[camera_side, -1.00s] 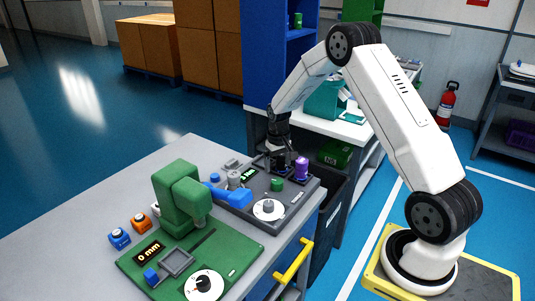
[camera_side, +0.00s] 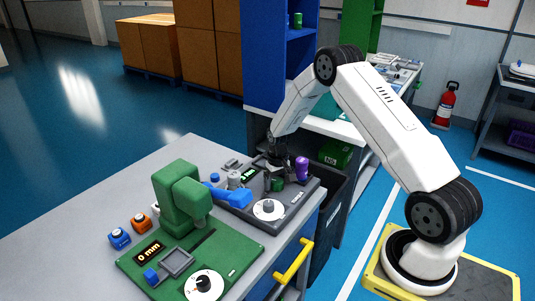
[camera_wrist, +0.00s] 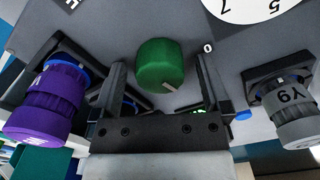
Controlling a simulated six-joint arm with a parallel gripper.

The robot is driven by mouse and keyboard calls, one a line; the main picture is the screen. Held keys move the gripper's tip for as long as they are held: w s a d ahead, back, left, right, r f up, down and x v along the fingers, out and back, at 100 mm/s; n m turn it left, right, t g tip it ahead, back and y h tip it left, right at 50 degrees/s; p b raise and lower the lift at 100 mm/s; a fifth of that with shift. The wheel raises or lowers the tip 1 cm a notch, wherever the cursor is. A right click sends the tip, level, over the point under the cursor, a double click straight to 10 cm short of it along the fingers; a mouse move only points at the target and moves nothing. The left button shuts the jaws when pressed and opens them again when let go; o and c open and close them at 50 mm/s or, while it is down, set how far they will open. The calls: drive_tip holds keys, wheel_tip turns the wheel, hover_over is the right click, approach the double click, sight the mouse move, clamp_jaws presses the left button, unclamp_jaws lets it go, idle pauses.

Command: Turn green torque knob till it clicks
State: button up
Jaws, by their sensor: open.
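The green torque knob (camera_wrist: 160,65) is a short cylinder with a pale pointer mark on the dark grey panel. In the wrist view it lies between and just beyond the two fingers of my gripper (camera_wrist: 160,85). The fingers are apart, with a gap on each side of the knob. In the side view my gripper (camera_side: 277,172) points down over the panel, and the green knob (camera_side: 278,185) shows just below it. A "0" mark sits on the panel by the knob.
A purple knob (camera_wrist: 45,105) stands left and a grey knob (camera_wrist: 290,115) right of the fingers. A white dial (camera_side: 268,210) is in front. A green test machine (camera_side: 180,200) and blue and orange knobs stand on the bench.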

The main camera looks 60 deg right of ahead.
drive_tip(key=c, duration=1.3)
drive_tip(key=shift+m, duration=0.4)
drive_tip(key=m, duration=0.9)
drive_tip(key=o, duration=1.3)
